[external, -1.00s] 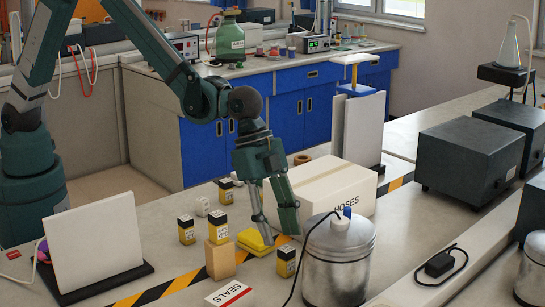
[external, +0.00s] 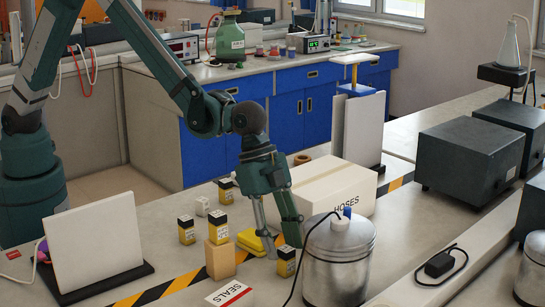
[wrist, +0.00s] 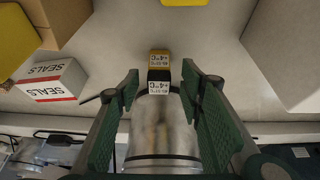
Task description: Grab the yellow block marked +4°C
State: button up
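In the wrist view, a small yellow block (wrist: 159,72) with a black band and a white label reading about +4°C lies ahead between my fingers. In the external view, a yellow and black block (external: 286,262) stands beside the metal canister, just below my gripper; it appears to be the same one. My gripper (external: 284,250) is open, its two fingers pointing down near this block. In the wrist view my open gripper (wrist: 159,85) spans it with space on both sides. Contact cannot be told.
The metal canister (external: 338,265) stands close on the right, with a black cable. The HOSES carton (external: 322,188) is behind. Similar blocks (external: 186,230) stand left, by a brown block (external: 219,260). A yellow item (external: 250,241) lies beside my fingers. A SEALS box (external: 230,294) is in front.

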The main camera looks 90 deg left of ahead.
aim_at(286, 259)
jog(key=shift+b+x, duration=0.35)
jog(key=shift+x, duration=1.75)
jog(key=shift+c, duration=0.6)
jog(key=c, duration=0.9)
